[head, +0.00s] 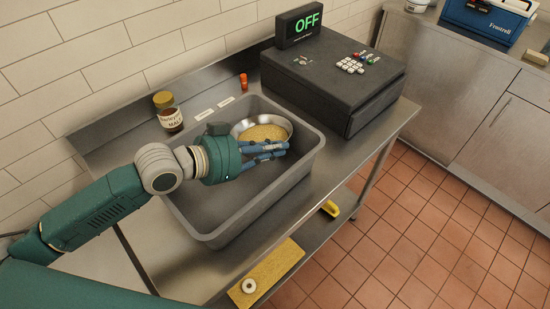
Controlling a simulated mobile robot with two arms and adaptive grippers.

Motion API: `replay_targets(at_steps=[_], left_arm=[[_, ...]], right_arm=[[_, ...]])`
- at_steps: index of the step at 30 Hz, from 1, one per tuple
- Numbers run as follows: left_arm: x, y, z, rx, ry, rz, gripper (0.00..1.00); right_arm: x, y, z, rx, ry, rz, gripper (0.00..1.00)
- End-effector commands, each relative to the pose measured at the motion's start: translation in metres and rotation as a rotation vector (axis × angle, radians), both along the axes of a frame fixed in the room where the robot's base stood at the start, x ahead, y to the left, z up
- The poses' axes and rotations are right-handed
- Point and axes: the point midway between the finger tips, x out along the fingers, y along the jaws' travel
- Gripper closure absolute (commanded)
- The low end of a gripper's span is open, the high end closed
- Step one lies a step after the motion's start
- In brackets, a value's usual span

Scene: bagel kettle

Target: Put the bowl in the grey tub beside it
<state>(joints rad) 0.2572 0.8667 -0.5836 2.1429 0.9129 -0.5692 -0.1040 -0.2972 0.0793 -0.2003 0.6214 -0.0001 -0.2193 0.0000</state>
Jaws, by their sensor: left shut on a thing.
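A metal bowl (284,122) holding a yellowish grainy filling shows inside the grey tub (227,230), towards its far right end. The tub stands on the steel counter. My left gripper (284,149) reaches over the tub from the left and is shut on the near rim of the bowl. The gripper fingers hide part of the bowl's near side. I cannot tell whether the bowl's underside touches the tub floor. My right gripper is not in view.
A jar with a yellow lid (168,112) and a small orange bottle (243,82) stand behind the tub. A yellow board (268,273) with a white ring lies in front, lower down.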

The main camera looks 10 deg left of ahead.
Motion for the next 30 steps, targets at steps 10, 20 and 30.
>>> replay_targets(at_steps=[10,20,30], left_arm=[[0.001,0.0,-0.037,-0.003,-0.006,0.001,1.0],[0.001,0.0,-0.041,-0.003,-0.009,0.0,1.0],[0.0,0.0,-0.048,0.0,0.0,0.001,0.74]], right_arm=[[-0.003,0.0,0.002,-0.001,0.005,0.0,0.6],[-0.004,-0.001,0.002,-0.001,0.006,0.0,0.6],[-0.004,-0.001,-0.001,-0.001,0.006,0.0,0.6]])
